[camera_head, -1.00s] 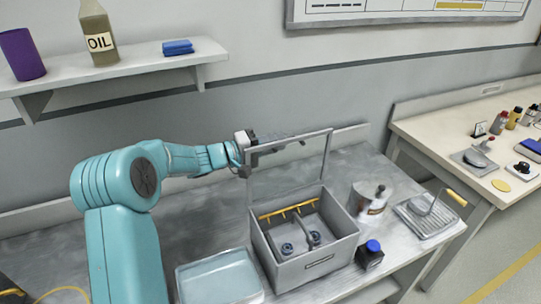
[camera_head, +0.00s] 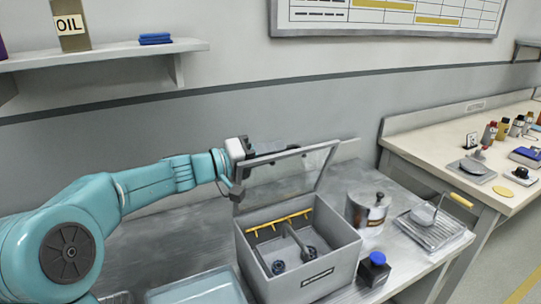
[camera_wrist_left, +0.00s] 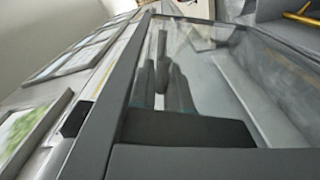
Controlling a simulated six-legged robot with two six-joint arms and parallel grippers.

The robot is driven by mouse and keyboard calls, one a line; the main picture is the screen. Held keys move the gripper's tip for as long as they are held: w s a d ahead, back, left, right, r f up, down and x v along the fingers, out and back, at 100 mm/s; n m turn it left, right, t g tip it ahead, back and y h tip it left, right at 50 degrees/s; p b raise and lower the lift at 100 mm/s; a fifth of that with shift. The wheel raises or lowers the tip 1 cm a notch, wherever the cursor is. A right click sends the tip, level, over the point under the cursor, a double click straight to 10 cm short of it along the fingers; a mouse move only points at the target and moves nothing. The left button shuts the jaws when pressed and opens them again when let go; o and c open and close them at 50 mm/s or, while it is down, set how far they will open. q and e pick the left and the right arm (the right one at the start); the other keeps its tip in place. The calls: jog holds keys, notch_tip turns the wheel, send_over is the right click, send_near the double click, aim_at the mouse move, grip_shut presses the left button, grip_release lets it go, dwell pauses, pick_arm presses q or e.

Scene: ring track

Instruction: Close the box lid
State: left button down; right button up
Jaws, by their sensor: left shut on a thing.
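A grey box (camera_head: 312,279) stands open on the metal bench, with dark metal parts and a yellow toothed bar inside. Its lid (camera_head: 331,160), a clear panel in a grey frame, stands raised at the back of the box, tilted. My left gripper (camera_head: 266,157) is at the lid's upper left edge and shut on the frame. In the left wrist view the lid's frame (camera_wrist_left: 105,100) and clear panel (camera_wrist_left: 180,75) fill much of the picture, with the box's inside at the upper right. My right gripper is in neither view.
A lidded metal pot (camera_head: 366,207) and a dark bottle with a blue cap (camera_head: 375,269) stand right of the box. A pale tray (camera_head: 200,290) lies left of the box. A wall shelf (camera_head: 110,62) hangs above my left arm.

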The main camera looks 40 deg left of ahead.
pick_arm(q)
jog(key=c, duration=1.2)
grip_release()
jog(key=shift+w, duration=0.15)
jog(key=shift+o, duration=0.2)
jog(key=b+v, duration=0.2)
jog(key=v, duration=1.4)
jog(key=shift+s, duration=0.3)
jog(key=shift+a, duration=0.1)
